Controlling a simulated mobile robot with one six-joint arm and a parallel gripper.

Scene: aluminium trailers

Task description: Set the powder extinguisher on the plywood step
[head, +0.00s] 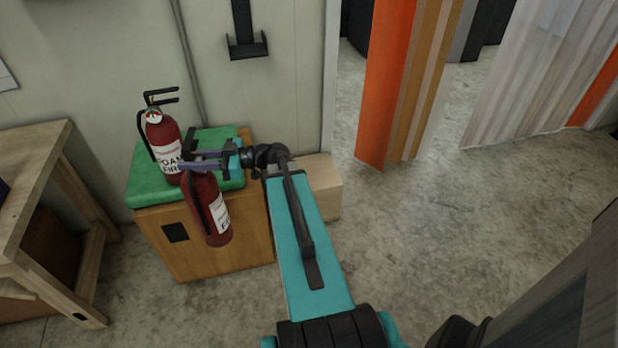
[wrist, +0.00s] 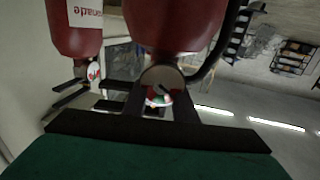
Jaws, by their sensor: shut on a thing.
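My gripper (head: 205,163) is shut on a red extinguisher (head: 207,215) near its top. It hangs slightly tilted in front of the wooden cabinet, its label turned right and too small to read fully, so I cannot confirm that it is the powder one. In the wrist view the held extinguisher (wrist: 165,25) fills the centre, its round gauge between my fingers (wrist: 160,100). A second red extinguisher (head: 160,140), labelled FOAM, stands on the cabinet's green top and also shows in the wrist view (wrist: 75,30). A pale wooden block (head: 324,185), probably the plywood step, is right of the cabinet, partly behind my arm.
The wooden cabinet (head: 170,255) with a green mat (head: 152,192) stands against the wall. A wooden bench (head: 35,170) is at left. An empty black wall bracket (head: 247,48) hangs above. Orange and tan panels (head: 385,80) stand behind; concrete floor (head: 440,230) at right is clear.

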